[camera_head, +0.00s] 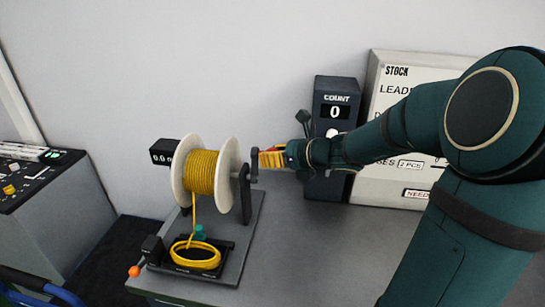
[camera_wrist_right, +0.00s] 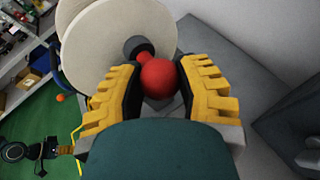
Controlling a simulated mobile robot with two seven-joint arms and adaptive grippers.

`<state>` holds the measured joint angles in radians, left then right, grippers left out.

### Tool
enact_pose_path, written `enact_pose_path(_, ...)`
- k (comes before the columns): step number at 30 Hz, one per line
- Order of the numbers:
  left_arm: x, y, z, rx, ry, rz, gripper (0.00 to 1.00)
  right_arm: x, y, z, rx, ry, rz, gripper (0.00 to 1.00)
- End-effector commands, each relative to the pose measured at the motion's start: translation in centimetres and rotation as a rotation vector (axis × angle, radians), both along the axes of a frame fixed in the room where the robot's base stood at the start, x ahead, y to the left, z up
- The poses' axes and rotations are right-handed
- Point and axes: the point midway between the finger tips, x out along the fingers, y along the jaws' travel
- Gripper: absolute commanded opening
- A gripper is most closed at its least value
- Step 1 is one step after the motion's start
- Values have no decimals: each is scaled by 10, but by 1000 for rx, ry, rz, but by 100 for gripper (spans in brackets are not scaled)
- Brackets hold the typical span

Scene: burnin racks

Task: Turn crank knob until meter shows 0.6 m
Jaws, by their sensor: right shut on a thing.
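The crank knob is a red ball (camera_wrist_right: 159,78) in the right wrist view, between the yellow fingers of my right gripper (camera_head: 268,158), which are shut on it. The meter (camera_head: 162,152) is a small black box behind the spool. Its readout begins "0.0"; the spool edge covers its right side.
A loose yellow coil (camera_head: 196,256) lies in a black tray (camera_head: 233,262) in front of the spool. A black counter box (camera_head: 335,110) showing 0 and a white stock board (camera_head: 400,200) stand behind my right arm. The grey tabletop (camera_head: 310,250) is clear right of the spool.

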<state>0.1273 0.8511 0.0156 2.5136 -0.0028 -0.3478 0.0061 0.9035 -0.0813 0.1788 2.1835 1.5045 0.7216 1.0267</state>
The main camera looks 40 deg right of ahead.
Motion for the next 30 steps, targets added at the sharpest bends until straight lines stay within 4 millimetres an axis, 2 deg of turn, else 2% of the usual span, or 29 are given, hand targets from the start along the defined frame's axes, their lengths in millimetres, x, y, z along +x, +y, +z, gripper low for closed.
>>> enact_pose_path(16, 0, 0, 0, 0, 0, 0, 52, 5, -6, -6, 1, 5, 2, 0)
enact_pose_path(30, 0, 0, -6, 0, 0, 0, 52, 18, -22, -21, 2, 6, 3, 0)
